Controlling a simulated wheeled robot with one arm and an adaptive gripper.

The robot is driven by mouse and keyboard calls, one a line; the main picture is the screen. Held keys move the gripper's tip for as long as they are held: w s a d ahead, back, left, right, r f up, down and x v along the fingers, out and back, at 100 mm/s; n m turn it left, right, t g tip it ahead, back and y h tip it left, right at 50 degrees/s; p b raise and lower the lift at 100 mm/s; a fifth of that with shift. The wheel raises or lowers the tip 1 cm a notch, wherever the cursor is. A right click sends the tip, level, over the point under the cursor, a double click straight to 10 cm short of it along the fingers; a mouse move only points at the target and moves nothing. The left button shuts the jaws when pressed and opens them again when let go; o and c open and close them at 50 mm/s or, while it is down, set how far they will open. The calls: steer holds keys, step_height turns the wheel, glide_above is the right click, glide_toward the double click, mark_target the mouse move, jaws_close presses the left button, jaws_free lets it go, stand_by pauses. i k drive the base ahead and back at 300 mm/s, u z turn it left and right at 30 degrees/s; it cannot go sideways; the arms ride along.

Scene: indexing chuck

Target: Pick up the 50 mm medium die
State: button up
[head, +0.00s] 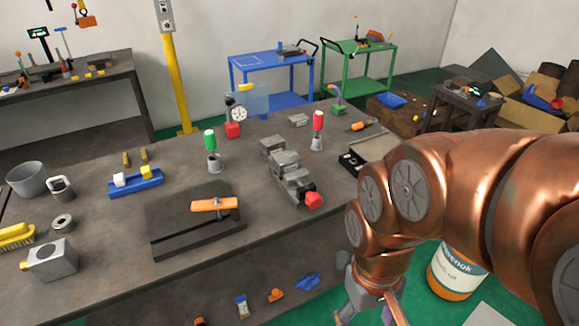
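I cannot tell for sure which thing is the 50 mm medium die. On the left of the grey workbench (110,215) are a grey metal ring (62,223) lying flat and a metal block with a round opening (50,262). A blue holder (136,184) bears a white and a yellow small piece. My gripper (368,314) hangs at the bottom of the head view, off the bench's front right side and well away from these pieces. Its fingers are partly cut off by the frame edge, and nothing is seen held.
A dark plate (175,232) with an orange-handled clamp, a grey vise (288,178), a green-topped tool (211,150) and a red-topped tool (317,130) crowd the bench. A metal cup (26,178) and yellow brush (15,236) stand left. An orange drum (455,272) stands beside my arm.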

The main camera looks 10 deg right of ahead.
mark_target(284, 163)
steer(key=u, duration=3.7)
steer(key=k, duration=1.4)
steer(key=z, duration=1.85)
